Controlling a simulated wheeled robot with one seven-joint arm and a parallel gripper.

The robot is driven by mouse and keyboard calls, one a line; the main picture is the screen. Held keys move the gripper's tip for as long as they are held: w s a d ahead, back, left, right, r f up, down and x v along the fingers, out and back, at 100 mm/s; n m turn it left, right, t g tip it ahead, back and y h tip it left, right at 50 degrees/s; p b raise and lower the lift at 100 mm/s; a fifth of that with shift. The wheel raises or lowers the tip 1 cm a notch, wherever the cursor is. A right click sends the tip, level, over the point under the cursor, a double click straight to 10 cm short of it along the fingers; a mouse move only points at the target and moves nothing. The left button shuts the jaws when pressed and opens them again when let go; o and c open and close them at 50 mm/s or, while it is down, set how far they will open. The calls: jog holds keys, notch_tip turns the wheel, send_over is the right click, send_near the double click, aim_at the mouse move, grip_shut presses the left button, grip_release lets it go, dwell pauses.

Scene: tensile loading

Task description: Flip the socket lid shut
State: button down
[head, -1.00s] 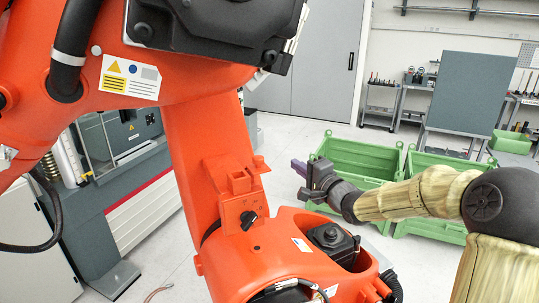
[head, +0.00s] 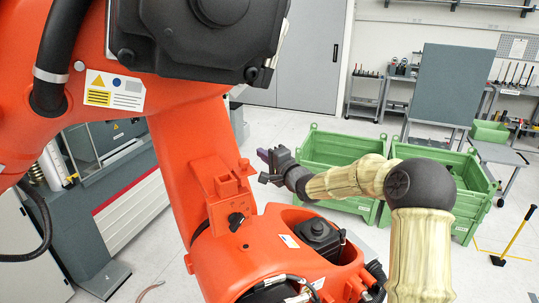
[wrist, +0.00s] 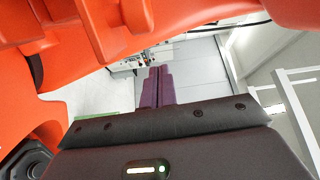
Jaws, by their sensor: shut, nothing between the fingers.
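A large orange industrial arm (head: 187,140) fills the left and middle of the head view. An orange bracket with a small box-like top (head: 226,188) stands out from it, with a black knob (head: 236,221) below. I cannot tell for sure which part is the socket lid or how far it stands open. My gripper (head: 263,155) is just above and right of the bracket in the picture, with apparent space between. In the wrist view its purple fingers (wrist: 158,86) are together and empty. Orange parts (wrist: 85,35) loom at the upper left there.
Green crates (head: 340,150) stand on the floor behind my arm. A grey machine (head: 115,200) is at the left, and a grey board (head: 450,85) at the back. A yellow-handled tool (head: 515,235) stands at the right. Grey floor shows between.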

aim_at(244, 166)
jog(key=s+a, duration=0.1)
jog(key=s+a+p, duration=0.1)
jog(key=s, duration=0.1)
jog(key=shift+s+a+f, duration=0.15)
jog(key=shift+f, duration=0.05)
dwell(0.4)
